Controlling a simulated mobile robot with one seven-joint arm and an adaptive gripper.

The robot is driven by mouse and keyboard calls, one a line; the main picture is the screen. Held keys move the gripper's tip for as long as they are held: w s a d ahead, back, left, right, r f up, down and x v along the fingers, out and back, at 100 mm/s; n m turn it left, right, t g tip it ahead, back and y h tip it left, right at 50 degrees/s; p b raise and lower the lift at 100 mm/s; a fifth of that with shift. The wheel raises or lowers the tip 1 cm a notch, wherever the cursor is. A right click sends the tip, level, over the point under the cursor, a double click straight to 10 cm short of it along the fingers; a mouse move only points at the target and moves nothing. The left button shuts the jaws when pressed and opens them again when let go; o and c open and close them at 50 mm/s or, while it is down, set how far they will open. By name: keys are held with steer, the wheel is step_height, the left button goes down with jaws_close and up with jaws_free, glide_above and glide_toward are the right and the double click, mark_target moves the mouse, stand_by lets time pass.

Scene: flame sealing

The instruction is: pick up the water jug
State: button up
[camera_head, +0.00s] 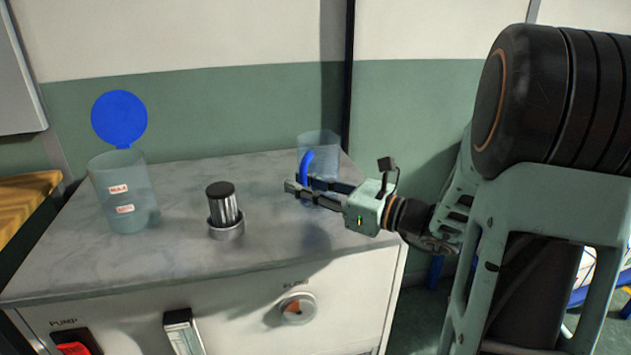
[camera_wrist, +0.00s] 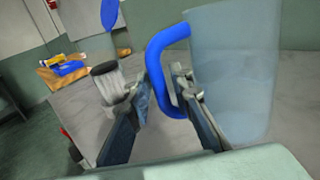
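The water jug (camera_head: 319,150) is a clear bluish container with a blue handle, standing at the back right of the counter. In the wrist view the jug (camera_wrist: 236,70) is at the right, its blue handle (camera_wrist: 156,62) facing left. My gripper (camera_head: 298,187) is in front of the jug at handle height. In the wrist view my gripper (camera_wrist: 162,88) has its fingers apart, one on each side of the handle's lower part. I cannot tell whether either finger touches the handle. Part of the jug's lower body is hidden behind the gripper in the head view.
A larger clear container (camera_head: 126,195) with labels and a raised blue lid (camera_head: 119,119) stands at the left. A dark-capped metal cylinder (camera_head: 224,208) sits in a round holder mid-counter. The marble countertop (camera_head: 150,260) is clear at the front. The wall is close behind.

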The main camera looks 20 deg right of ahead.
jaws_close()
stand_by(0.3)
steer(key=shift+r, duration=0.25)
